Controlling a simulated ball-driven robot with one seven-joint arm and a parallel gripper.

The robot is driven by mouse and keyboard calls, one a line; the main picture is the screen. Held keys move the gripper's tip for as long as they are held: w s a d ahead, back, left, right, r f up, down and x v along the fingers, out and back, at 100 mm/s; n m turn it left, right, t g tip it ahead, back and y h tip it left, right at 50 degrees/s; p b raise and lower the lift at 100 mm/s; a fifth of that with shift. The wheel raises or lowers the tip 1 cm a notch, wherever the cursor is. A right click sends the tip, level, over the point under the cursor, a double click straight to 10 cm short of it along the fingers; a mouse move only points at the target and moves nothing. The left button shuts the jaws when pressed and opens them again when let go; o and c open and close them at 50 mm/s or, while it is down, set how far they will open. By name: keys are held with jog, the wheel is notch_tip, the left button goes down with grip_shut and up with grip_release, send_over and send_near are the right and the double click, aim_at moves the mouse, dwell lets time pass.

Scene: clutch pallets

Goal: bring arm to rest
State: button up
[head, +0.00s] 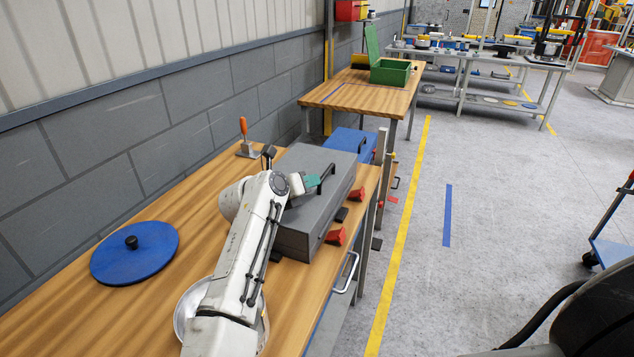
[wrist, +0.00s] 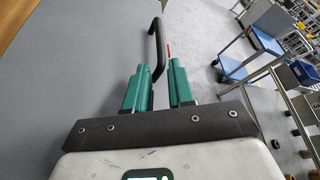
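The black handle also shows in the wrist view (wrist: 158,45), just beyond the fingertips. The grey case (head: 300,215) is closed and lies on the wooden bench. Whether the fingers touch the lid or the handle cannot be told.
On the bench (head: 130,298) are a blue round lid (head: 135,253), a metal bowl (head: 190,305) partly under my arm, and an orange-handled clamp (head: 244,135). Red pieces (head: 335,237) stick out at the case's right side. A blue case (head: 350,143) stands behind. The aisle at right is largely clear.

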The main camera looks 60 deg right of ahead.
jog(key=shift+v, duration=1.05)
